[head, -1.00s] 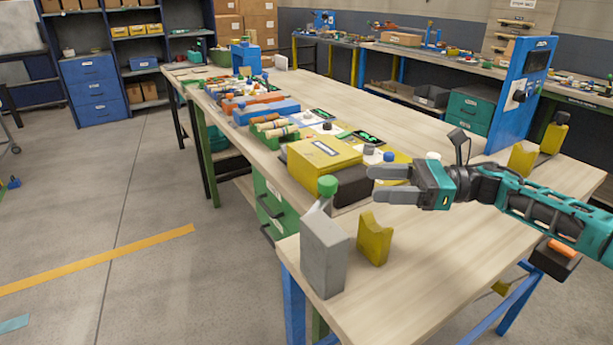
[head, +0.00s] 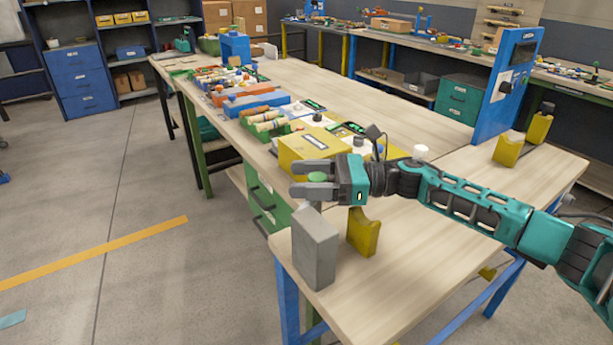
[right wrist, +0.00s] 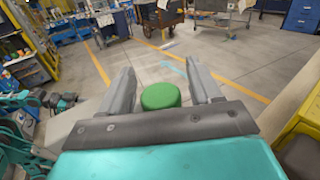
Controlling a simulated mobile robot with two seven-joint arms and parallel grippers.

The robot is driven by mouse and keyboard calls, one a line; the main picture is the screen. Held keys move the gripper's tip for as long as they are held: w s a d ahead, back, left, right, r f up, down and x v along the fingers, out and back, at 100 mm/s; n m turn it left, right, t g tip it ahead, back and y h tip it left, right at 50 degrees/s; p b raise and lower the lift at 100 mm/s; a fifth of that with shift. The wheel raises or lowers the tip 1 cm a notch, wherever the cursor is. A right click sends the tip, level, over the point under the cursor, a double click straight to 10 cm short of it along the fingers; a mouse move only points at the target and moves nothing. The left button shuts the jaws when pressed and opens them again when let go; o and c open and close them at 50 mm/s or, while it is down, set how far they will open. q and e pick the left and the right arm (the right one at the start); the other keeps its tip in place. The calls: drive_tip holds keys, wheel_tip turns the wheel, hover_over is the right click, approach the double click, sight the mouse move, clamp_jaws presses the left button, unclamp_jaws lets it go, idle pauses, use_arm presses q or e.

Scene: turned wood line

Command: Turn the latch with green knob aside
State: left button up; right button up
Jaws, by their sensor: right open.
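The latch's green knob (head: 317,177) stands above a grey block (head: 315,246) at the near left corner of the bench. My right gripper (head: 303,181) is open, with its fingers pointing left at the knob's height. In the right wrist view the green knob (right wrist: 160,96) sits between the two open fingers (right wrist: 160,88), apart from both. In the head view the fingers hide part of the knob and the latch arm below it.
A yellow cradle (head: 363,232) stands right beside the grey block. A yellow box (head: 306,147) and several turned wood parts lie farther back on the bench (head: 420,265). A blue panel (head: 508,85) stands at the right. The bench's front right is clear.

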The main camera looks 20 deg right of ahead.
clamp_jaws()
idle(0.5)
drive_tip(key=shift+a, duration=0.1)
